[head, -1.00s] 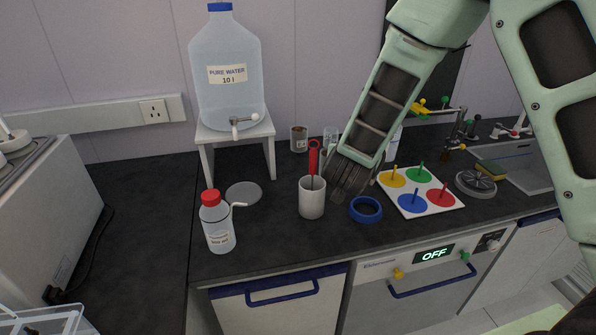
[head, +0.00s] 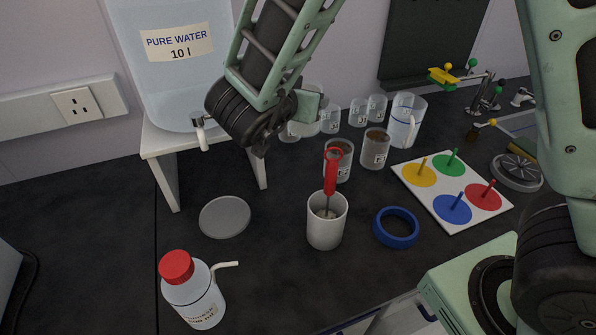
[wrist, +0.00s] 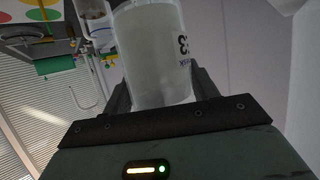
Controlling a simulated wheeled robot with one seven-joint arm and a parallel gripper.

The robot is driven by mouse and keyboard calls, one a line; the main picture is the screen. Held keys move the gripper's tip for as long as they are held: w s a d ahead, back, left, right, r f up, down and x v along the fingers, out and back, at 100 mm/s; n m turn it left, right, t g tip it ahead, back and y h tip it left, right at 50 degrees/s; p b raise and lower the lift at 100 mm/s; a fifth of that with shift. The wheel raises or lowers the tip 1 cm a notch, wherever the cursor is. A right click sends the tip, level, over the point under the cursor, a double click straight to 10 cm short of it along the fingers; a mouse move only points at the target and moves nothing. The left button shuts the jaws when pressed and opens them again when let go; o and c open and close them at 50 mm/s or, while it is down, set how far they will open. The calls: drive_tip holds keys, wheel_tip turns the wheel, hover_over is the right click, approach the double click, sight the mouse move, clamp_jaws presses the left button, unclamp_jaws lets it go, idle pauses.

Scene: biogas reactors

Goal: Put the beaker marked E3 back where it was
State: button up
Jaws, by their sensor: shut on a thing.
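In the wrist view my gripper (wrist: 160,92) is shut on a clear, whitish beaker (wrist: 150,50). A dark mark ending in 3 shows at its right edge; the rest of the mark is turned out of sight. In the head view the hand end of my arm (head: 308,106) is at the back of the bench, right of the water tank, and hides part of what is there. Clear beakers stand near it at the back, among them one (head: 330,118) just to the right and others (head: 376,107) farther right. Their marks are too small to read.
Two beakers with brown contents (head: 375,150) stand in front of the clear ones, near a jug (head: 406,122). A white cup (head: 325,225) holds a red-handled tool. A blue ring (head: 396,228), coloured-disc board (head: 450,180), grey disc (head: 225,217) and red-capped bottle (head: 195,295) lie around it.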

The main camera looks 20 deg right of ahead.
wheel_tip(320, 180, down, 17)
idle(0.4)
drive_tip(key=o, duration=1.1)
drive_tip(key=shift+f, duration=0.15)
